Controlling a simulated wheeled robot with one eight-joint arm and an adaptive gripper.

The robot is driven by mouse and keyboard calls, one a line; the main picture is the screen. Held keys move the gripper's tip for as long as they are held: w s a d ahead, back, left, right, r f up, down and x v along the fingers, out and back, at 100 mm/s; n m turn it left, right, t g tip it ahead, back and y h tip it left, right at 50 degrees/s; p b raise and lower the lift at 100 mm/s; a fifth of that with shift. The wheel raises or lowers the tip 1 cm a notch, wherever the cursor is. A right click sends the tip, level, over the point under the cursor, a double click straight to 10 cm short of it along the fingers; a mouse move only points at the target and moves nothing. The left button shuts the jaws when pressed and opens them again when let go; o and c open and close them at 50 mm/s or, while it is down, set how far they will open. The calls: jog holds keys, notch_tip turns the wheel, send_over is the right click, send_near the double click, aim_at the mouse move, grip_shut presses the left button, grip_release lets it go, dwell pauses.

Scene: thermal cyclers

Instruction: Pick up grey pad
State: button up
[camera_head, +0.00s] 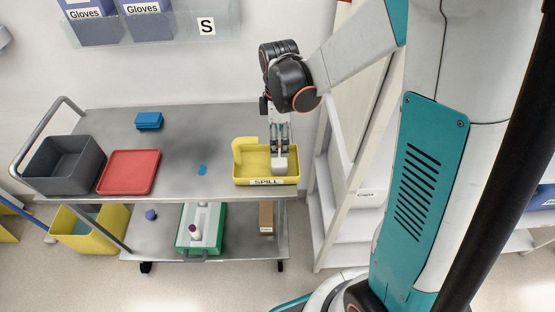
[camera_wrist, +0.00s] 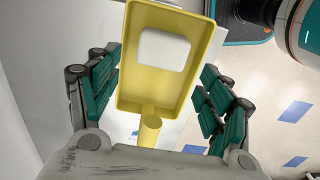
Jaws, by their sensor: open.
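The light grey pad (camera_head: 279,165) lies in the yellow SPILL tray (camera_head: 240,179) at the right end of the cart's top. In the wrist view the pad (camera_wrist: 164,50) is a pale rounded block at the far end of the yellow tray (camera_wrist: 127,75). My gripper (camera_head: 279,146) points down over the tray, with its fingers just above or beside the pad; I cannot tell if they touch it. In the wrist view my gripper (camera_wrist: 160,90) is open, its teal fingers spread wide on either side of the tray, with nothing between them held.
A white shelf (camera_head: 335,200) stands close on the right.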

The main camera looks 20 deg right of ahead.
aim_at(279, 156)
jog(key=f+b, duration=0.1)
jog(key=f, duration=0.3)
jog(key=f+b, duration=0.2)
jog(key=f, duration=0.2)
jog(key=shift+s+f, duration=0.2)
jog(key=shift+f, duration=0.1)
jog(key=shift+r, duration=0.1)
jog(key=c, duration=0.6)
